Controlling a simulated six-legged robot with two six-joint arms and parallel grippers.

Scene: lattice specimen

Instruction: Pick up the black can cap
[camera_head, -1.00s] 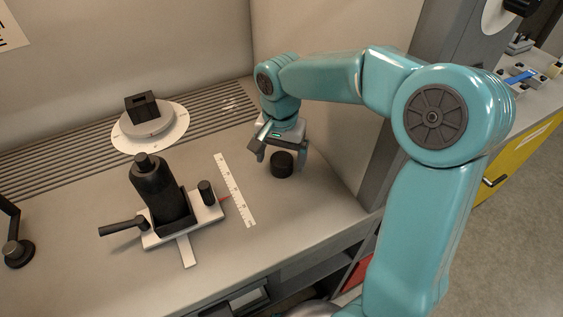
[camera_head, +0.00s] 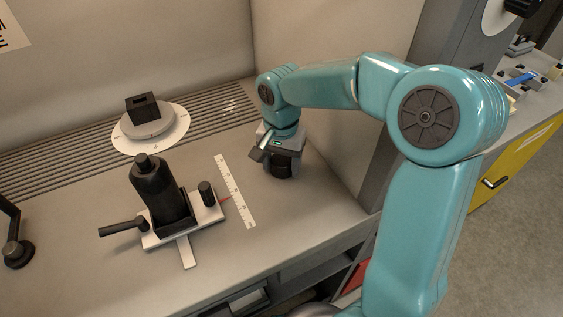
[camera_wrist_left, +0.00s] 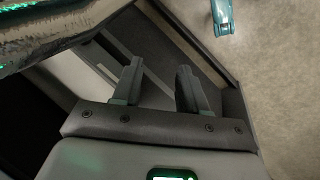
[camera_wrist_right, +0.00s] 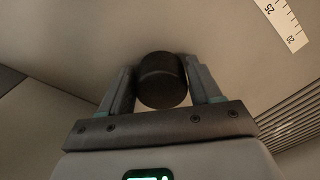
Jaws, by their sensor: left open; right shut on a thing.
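The black can cap (camera_head: 281,169) is a short dark cylinder on the grey bench, right of the white ruler strip. My right gripper (camera_head: 279,166) reaches down over it from above. In the right wrist view the cap (camera_wrist_right: 161,80) sits between the two fingers of the right gripper (camera_wrist_right: 162,84), which is shut on it. I cannot tell any gap between cap and bench. My left gripper (camera_wrist_left: 157,84) is open and empty in the left wrist view, away from the cap; it is not in the head view.
A black cylinder (camera_head: 160,190) stands on a white stage with a black handle (camera_head: 122,226), left of the ruler strip (camera_head: 235,190). Behind is a round white disc (camera_head: 176,142) bearing a black block (camera_head: 142,106).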

